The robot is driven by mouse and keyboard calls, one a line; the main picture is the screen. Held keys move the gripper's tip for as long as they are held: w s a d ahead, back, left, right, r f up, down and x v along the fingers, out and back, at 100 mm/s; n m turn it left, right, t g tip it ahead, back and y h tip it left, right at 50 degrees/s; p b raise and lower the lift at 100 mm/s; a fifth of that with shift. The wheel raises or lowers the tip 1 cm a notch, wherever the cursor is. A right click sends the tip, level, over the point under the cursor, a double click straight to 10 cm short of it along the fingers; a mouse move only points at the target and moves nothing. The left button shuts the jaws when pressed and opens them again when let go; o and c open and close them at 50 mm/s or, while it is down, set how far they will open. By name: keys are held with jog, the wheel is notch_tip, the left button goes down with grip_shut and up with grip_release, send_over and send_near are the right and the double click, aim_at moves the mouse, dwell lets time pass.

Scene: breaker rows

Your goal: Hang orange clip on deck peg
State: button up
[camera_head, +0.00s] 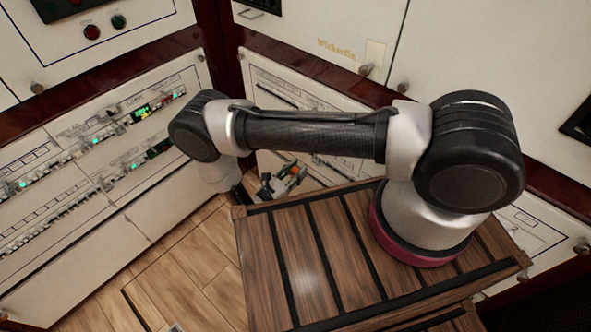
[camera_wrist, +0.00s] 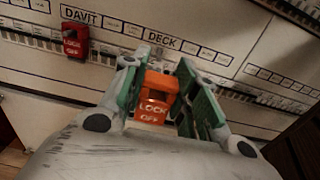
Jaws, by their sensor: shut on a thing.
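My gripper (camera_wrist: 158,66) is shut on the orange clip (camera_wrist: 154,108), which is marked LOCK OFF and sits between the green finger pads. In the head view my gripper (camera_head: 283,182) is low beyond the wooden deck box, with a small bit of orange (camera_head: 290,169) showing. In the wrist view the DECK label (camera_wrist: 165,40) is on the pale panel just above the fingertips. The clip is apart from that label in the picture. I cannot clearly make out the deck peg; the fingers and clip cover part of the panel below the label.
A red lock-off clip (camera_wrist: 75,42) hangs under the DAVIT label (camera_wrist: 92,17). Breaker rows (camera_wrist: 255,98) run along the panel. The slatted wooden top (camera_head: 300,245) lies below my arm. Another breaker panel (camera_head: 90,160) stands at the left, above wooden floor (camera_head: 185,265).

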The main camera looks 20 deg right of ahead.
jog(key=shift+x, duration=2.9)
jog(key=shift+w+d, duration=0.1)
jog(key=shift+d, duration=0.05)
jog(key=shift+w+d, duration=0.15)
jog(key=shift+d, duration=0.1)
jog(key=shift+x, duration=1.55)
jog(key=o, duration=1.1)
jog(key=shift+o, duration=0.2)
jog(key=v, duration=1.2)
